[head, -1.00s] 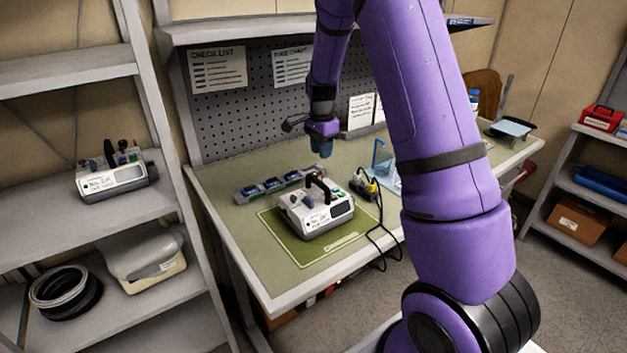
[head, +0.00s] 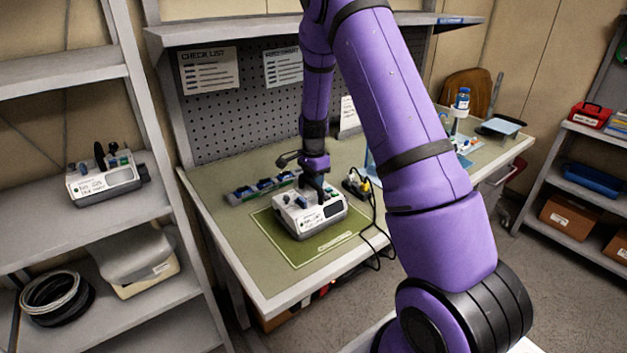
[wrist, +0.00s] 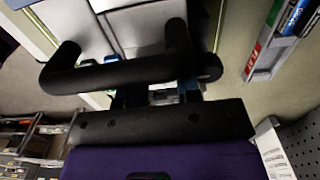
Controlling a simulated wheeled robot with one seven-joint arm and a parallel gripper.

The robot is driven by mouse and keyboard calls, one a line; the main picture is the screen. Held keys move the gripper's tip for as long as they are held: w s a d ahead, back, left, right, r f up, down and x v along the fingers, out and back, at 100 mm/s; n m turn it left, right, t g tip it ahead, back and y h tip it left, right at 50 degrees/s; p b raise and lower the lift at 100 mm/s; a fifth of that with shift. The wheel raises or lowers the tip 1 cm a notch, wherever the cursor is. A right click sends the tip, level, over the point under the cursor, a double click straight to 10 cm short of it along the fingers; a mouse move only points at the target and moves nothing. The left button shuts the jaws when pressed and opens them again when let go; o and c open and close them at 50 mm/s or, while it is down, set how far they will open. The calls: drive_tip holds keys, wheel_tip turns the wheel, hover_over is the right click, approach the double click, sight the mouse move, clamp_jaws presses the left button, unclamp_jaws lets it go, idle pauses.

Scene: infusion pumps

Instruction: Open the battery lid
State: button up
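The white-and-grey infusion pump (head: 312,217) stands on the green mat (head: 300,254) on the workbench. It has a black carry handle, a dark screen and blue knobs. My gripper (head: 314,182) points down close over the pump's back side by the handle. In the wrist view the black handle (wrist: 125,72) crosses in front of my gripper (wrist: 158,94) and partly hides it. The fingers look apart, with a small light-grey part visible between them. I cannot tell whether they touch it. I cannot make out the battery lid for certain.
A rack with blue parts (head: 262,187) lies behind the pump. Another pump (head: 104,178) sits on the left shelf. Mat is bare in front of the pump.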

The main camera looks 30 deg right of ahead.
clamp_jaws()
drive_tip(key=shift+d+r, duration=0.1)
drive_tip(key=shift+d, duration=0.05)
drive_tip(key=y, duration=0.1)
drive_tip(key=d+r+y, duration=0.1)
drive_tip(key=y, duration=0.1)
drive_tip(key=shift+y, duration=0.3)
drive_tip(key=y, duration=0.1)
drive_tip(key=d+r+y, duration=0.1)
drive_tip(key=y, duration=0.1)
drive_tip(key=shift+d+y, duration=0.25)
drive_tip(key=shift+y, duration=0.05)
drive_tip(key=y, duration=0.1)
drive_tip(key=d+y, duration=0.1)
drive_tip(key=y, duration=0.1)
drive_tip(key=shift+w+d+r, duration=0.1)
drive_tip(key=shift+d+r, duration=0.05)
drive_tip(key=shift+d, duration=0.1)
drive_tip(key=shift+d+y, duration=0.3)
drive_tip(key=shift+y, duration=0.45)
drive_tip(key=shift+d+y, duration=0.3)
drive_tip(key=shift+y, duration=0.45)
